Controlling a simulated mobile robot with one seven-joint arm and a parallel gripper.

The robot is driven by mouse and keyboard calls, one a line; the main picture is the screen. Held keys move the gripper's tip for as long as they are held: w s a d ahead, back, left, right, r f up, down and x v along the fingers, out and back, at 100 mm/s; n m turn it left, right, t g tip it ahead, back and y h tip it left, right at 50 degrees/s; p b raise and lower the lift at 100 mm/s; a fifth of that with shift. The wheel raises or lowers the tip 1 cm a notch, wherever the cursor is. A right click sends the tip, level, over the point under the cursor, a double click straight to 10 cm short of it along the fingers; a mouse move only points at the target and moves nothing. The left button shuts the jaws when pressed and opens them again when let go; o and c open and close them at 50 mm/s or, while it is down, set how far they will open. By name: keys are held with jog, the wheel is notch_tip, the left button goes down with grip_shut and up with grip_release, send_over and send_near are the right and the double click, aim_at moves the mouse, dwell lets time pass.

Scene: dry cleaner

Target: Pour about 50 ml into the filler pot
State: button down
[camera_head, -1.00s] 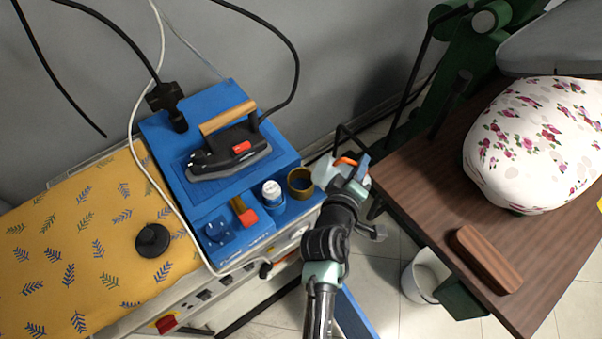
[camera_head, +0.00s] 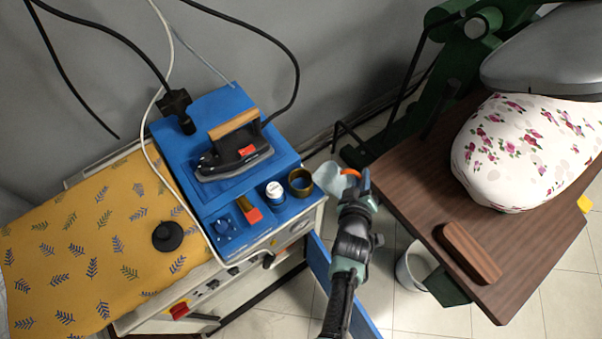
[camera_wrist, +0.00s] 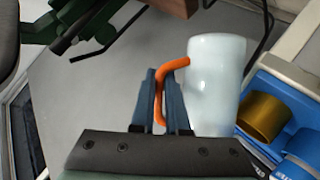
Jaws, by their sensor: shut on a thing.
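My gripper (camera_wrist: 162,98) is shut on the orange handle of a pale, whitish jug (camera_wrist: 214,85). In the head view my gripper (camera_head: 357,184) holds the jug (camera_head: 328,177) just right of the blue station, beside a brass-coloured pot. The jug looks roughly upright; its contents cannot be seen. The brass pot (camera_head: 300,186), likely the filler pot, sits at the right corner of the blue station, and its mouth is open. In the wrist view the pot (camera_wrist: 264,116) is right of the jug, apart from it.
A white-capped container (camera_head: 274,191) stands left of the pot. An iron (camera_head: 234,151) rests on the blue station (camera_head: 207,106). A yellow patterned ironing board (camera_head: 100,235) is at left. A brown table (camera_head: 520,260) with a floral press pad (camera_head: 525,150) is at right, above a white bin (camera_head: 408,268).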

jog(key=shift+s+d+f+b, duration=0.1)
jog(key=shift+d+f+b, duration=0.15)
jog(key=shift+f+b, duration=0.35)
jog(key=shift+d+f+m+b, duration=0.1)
jog(key=shift+f+m+b, duration=0.25)
jog(key=shift+b, duration=0.85)
jog(key=d+f+m+y+b, duration=0.4)
jog(key=f+b, duration=0.2)
jog(key=b, duration=1.1)
jog(key=shift+s+d+f+t, duration=0.25)
jog(key=shift+s+d+t, duration=0.1)
jog(key=shift+d+t, duration=0.05)
jog(key=shift+m, duration=0.25)
